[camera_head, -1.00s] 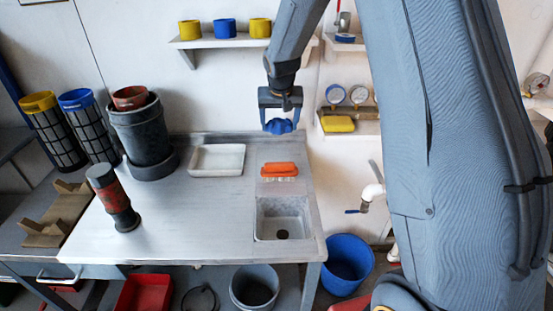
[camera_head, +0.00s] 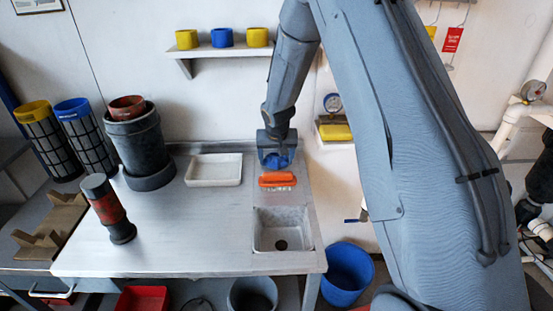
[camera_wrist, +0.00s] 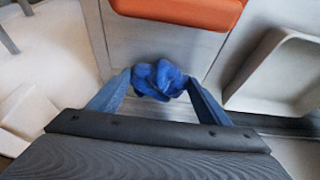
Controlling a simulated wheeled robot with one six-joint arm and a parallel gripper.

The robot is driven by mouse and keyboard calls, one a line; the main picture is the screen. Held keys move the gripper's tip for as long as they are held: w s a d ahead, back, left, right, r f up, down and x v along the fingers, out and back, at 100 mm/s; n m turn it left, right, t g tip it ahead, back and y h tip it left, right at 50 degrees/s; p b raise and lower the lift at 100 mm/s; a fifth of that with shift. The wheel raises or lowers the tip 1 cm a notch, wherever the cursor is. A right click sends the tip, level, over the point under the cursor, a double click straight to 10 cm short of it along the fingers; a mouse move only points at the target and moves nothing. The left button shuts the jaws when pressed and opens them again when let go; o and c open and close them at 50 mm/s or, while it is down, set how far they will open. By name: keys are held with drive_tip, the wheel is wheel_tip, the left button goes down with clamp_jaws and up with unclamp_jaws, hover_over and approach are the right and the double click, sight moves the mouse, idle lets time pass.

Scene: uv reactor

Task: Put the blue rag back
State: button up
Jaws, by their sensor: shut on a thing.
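The blue rag (camera_wrist: 158,80) is a crumpled bundle between the fingertips of my gripper (camera_wrist: 160,84) in the wrist view. In the head view the rag (camera_head: 274,162) shows at the lower end of my gripper (camera_head: 276,160). My gripper is shut on the rag, over the back right part of the metal bench (camera_head: 160,240), just behind the orange brush (camera_head: 278,180). I cannot tell whether the rag touches the bench.
A sink (camera_head: 282,230) lies in front of the brush. A white tray (camera_head: 214,170) is to the left. A yellow block (camera_head: 335,132) sits on a wall shelf to the right. A blue bucket (camera_head: 347,272) stands on the floor. The bench's middle is clear.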

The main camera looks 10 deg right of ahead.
drive_tip(key=shift+f, duration=0.2)
drive_tip(key=shift+f, duration=0.2)
drive_tip(key=o, duration=1)
drive_tip(key=shift+r, duration=0.2)
drive_tip(key=shift+r, duration=0.3)
drive_tip(key=d+b+v, duration=0.1)
drive_tip(key=b+v, duration=0.1)
drive_tip(key=v, duration=0.9)
drive_tip(key=s+g, duration=0.1)
drive_tip(key=s, duration=0.9)
drive_tip(key=s+n+g, duration=0.1)
drive_tip(key=s, duration=1)
drive_tip(key=s+n+g, duration=0.1)
drive_tip(key=s, duration=0.9)
drive_tip(key=shift+s+a+f+g+y, duration=0.2)
drive_tip(key=shift+a+f+g+y, duration=0.1)
drive_tip(key=shift+g+y, duration=0.1)
